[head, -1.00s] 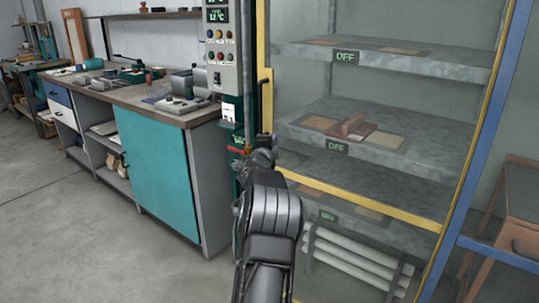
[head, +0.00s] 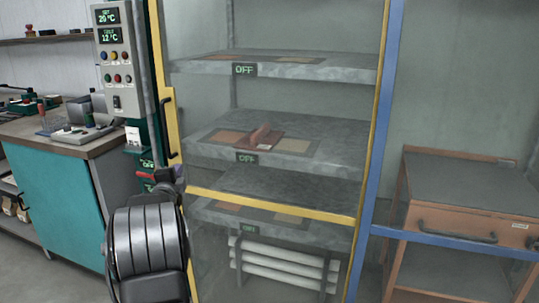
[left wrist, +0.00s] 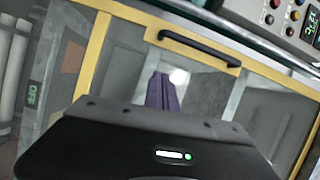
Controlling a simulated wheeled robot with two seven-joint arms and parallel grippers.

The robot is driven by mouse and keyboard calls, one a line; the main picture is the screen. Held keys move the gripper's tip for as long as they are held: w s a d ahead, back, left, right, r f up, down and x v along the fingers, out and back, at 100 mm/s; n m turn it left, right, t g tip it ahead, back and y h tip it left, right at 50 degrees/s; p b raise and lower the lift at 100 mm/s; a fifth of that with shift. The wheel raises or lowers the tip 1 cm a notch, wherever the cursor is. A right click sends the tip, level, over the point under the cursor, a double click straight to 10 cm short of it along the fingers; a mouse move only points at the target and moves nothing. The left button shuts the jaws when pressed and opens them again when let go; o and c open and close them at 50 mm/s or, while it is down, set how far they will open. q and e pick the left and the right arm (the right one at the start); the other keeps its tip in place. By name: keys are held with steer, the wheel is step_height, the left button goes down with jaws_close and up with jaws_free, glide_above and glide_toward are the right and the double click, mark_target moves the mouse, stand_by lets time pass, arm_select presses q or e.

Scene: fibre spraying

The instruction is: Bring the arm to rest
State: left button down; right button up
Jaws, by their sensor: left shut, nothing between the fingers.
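My left arm comes up from the bottom of the head view, left of centre. Its gripper (head: 166,181) is in front of the cabinet's lower left post, mostly hidden behind my wrist. In the left wrist view the purple-grey fingers (left wrist: 161,90) are together with nothing between them. They point toward the yellow-framed glass door, below its black handle (left wrist: 199,46), apart from the handle in the picture. My right gripper is not in view.
The tall glass cabinet (head: 174,110) has shelves with OFF displays; a brown block (head: 263,138) lies on the middle one. A control panel (head: 121,60) and teal workbench (head: 52,190) stand left. A brown cart (head: 465,190) stands right behind a blue rail.

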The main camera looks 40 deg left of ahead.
arm_select(q)
steer(key=w+d+f+n+g+h, duration=0.25)
steer(key=d+f+n, duration=0.25)
steer(key=d+f, duration=0.6)
steer(key=w+d+f+n+g+h, duration=0.15)
steer(key=d+f+n+h, duration=0.35)
steer(key=f, duration=0.9)
steer(key=s+d+f+n+g+h, duration=0.1)
steer(key=s+d+f, duration=0.1)
steer(key=d+f, duration=0.8)
steer(key=s+d+f+g+h, duration=0.15)
steer(key=d+f, duration=0.45)
steer(key=d, duration=0.7)
steer(key=s+d+f+g+h, duration=0.35)
steer(key=s+d, duration=0.65)
steer(key=d, duration=0.5)
steer(key=s+d+f+g+h, duration=0.2)
steer(key=s+d+f+h, duration=0.15)
steer(key=s+d, duration=0.95)
step_height(320, 180, up, 13)
steer(key=w+d+p, duration=0.2)
steer(key=d+p, duration=0.1)
steer(key=p, duration=1.1)
steer(key=shift+r+m+y, duration=0.2)
steer(key=shift+m+y, duration=0.2)
